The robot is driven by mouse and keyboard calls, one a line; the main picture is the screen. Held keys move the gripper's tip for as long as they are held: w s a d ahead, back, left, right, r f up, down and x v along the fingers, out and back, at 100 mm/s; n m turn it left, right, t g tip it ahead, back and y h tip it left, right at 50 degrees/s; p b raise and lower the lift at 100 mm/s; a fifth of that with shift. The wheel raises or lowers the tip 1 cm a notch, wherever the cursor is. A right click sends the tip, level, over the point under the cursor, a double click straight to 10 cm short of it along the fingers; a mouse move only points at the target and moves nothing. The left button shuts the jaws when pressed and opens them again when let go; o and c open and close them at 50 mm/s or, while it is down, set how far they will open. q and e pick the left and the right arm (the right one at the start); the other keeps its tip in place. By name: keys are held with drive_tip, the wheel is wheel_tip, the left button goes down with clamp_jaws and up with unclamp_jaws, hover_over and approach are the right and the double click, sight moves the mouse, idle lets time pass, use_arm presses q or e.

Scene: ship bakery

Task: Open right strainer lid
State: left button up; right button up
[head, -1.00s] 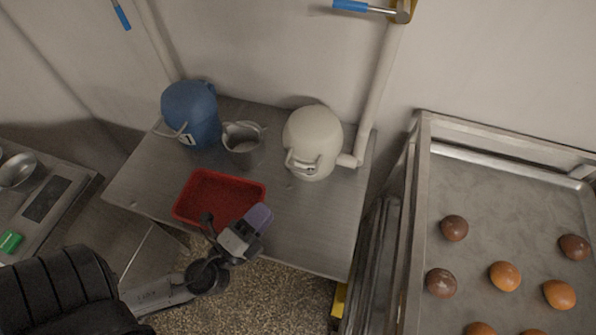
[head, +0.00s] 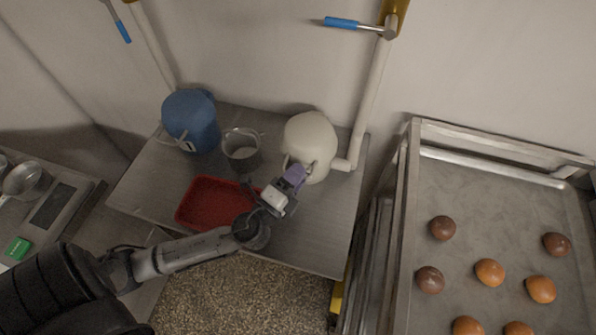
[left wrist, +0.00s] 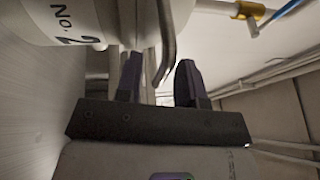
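The right strainer (head: 312,138) is a cream rounded canister standing at the right back of the steel table. Its body (left wrist: 70,20) shows in the left wrist view with "NO.2" lettering. A curved grey handle (left wrist: 166,42) hangs beside the body. My left gripper (head: 296,177) is at the strainer's front side, its purple fingers pointing at it. In the left wrist view my left gripper (left wrist: 160,80) has its fingers apart, with the handle's end between or just beyond them; contact cannot be told. The gripper hides the handle in the head view. My right gripper is not in view.
A blue strainer (head: 190,118) stands at the left back, with a metal pitcher (head: 241,150) between the two. A red tray (head: 183,215) lies under my left forearm. A pipe (head: 368,100) rises close by the cream strainer. A rack with buns (head: 490,200) stands right.

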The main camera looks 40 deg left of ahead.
use_arm(q)
drive_tip(key=shift+w, duration=0.3)
clamp_jaws()
idle(0.5)
